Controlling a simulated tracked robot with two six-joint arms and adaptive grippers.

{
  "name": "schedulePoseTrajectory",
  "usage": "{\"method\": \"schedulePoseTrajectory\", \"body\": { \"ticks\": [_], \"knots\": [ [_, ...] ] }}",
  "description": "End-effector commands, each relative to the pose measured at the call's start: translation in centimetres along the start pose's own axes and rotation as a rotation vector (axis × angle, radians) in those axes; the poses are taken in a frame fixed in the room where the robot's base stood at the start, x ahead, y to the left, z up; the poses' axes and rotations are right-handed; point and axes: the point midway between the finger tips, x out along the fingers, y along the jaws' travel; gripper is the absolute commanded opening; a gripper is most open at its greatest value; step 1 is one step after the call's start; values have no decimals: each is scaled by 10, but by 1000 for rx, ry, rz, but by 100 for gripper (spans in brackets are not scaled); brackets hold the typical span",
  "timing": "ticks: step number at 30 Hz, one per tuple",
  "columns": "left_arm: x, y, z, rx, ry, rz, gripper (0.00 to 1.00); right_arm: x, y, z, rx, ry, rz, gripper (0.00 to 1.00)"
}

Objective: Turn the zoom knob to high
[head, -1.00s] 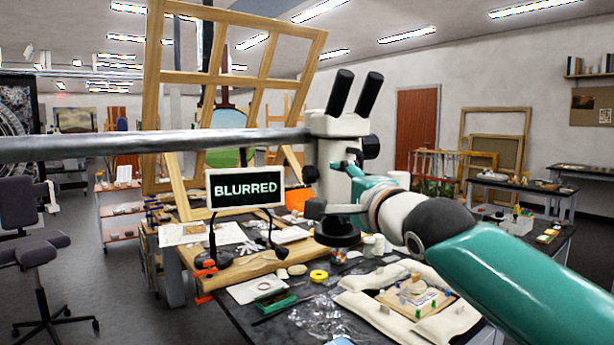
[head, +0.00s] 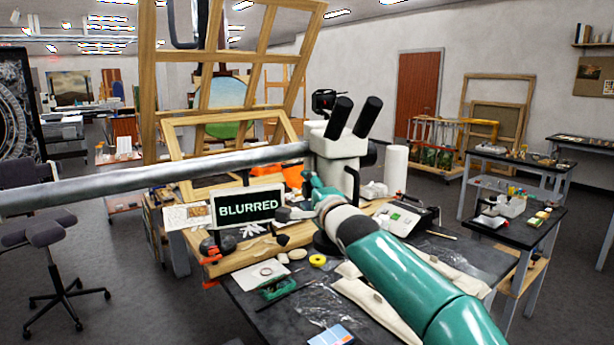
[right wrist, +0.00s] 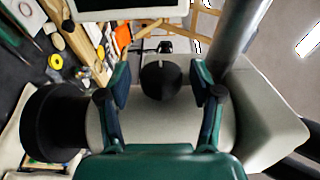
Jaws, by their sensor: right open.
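The microscope (head: 342,146) has a cream body and two black eyepieces, and hangs from a grey horizontal boom above the bench. In the right wrist view its pale body (right wrist: 165,125) lies across the picture with a round black knob (right wrist: 160,80) on it. My right gripper (right wrist: 163,88) is open, with one finger on each side of this knob and visible gaps between. In the head view my right gripper (head: 312,192) is against the microscope body, and the knob is hidden there. The small screen (head: 248,207) reads BLURRED. My left gripper is not in view.
The grey boom (head: 150,183) runs in from the left, close to my right gripper. A wooden frame (head: 232,60) stands behind. The bench below holds a yellow tape roll (head: 317,261), a green tool and padded cushions. A white paper roll (head: 396,168) stands behind right.

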Motion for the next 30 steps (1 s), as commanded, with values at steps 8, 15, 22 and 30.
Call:
{"method": "schedulePoseTrajectory", "body": {
  "ticks": [8,15,22,30],
  "knots": [
    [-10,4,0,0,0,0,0,8,1,0,-1,-1,0,65],
    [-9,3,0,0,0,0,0,8,1,0,-1,-1,0,60],
    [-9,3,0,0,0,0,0,8,1,0,0,0,1,21],
    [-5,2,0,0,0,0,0,8,4,0,0,1,-3,5]
  ]
}}
